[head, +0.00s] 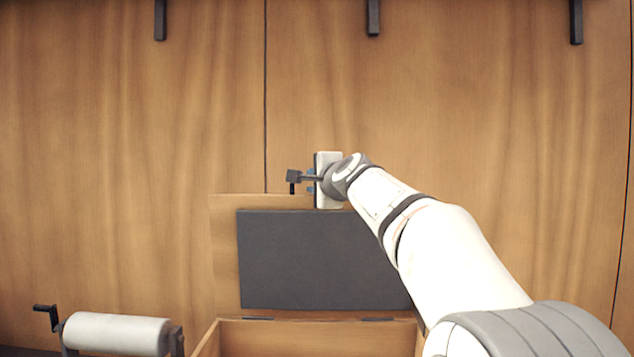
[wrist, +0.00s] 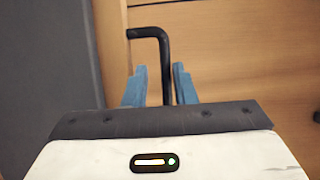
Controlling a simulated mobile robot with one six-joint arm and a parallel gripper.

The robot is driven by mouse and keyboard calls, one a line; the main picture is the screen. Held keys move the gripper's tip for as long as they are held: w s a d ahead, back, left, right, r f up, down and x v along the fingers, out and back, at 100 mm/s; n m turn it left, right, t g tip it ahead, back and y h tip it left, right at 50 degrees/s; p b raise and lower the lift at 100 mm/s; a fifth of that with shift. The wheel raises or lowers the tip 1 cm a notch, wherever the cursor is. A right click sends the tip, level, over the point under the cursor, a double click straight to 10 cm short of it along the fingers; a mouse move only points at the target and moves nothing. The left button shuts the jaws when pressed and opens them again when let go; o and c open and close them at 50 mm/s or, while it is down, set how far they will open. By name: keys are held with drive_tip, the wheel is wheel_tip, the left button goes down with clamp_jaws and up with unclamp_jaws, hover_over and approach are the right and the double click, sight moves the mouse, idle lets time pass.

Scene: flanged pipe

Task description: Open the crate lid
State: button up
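The crate (head: 320,338) is at the bottom middle of the head view, with its lid (head: 224,250) standing upright behind the opening. The lid's inner face carries a dark panel (head: 320,258). A black bent handle (wrist: 164,60) shows in the wrist view beside the lid's wooden edge (wrist: 108,50). My gripper (head: 311,180) is at the lid's top edge in the head view. In the wrist view its blue fingers (wrist: 159,67) stand apart on either side of the handle, with a gap at the left finger. The handle's contact with the right finger is unclear.
A white roller (head: 115,333) with a dark crank (head: 46,315) stands at the lower left. A wooden panelled wall (head: 130,150) fills the background, with dark brackets (head: 373,16) along its top. The space left of the lid is clear.

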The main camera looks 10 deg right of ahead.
drive_tip(key=shift+o, duration=0.7)
drive_tip(key=shift+d, duration=0.15)
drive_tip(key=shift+s, duration=0.1)
drive_tip(key=b+v, duration=0.2)
drive_tip(key=v, duration=0.5)
drive_tip(key=shift+s, duration=0.3)
drive_tip(key=shift+d, duration=0.1)
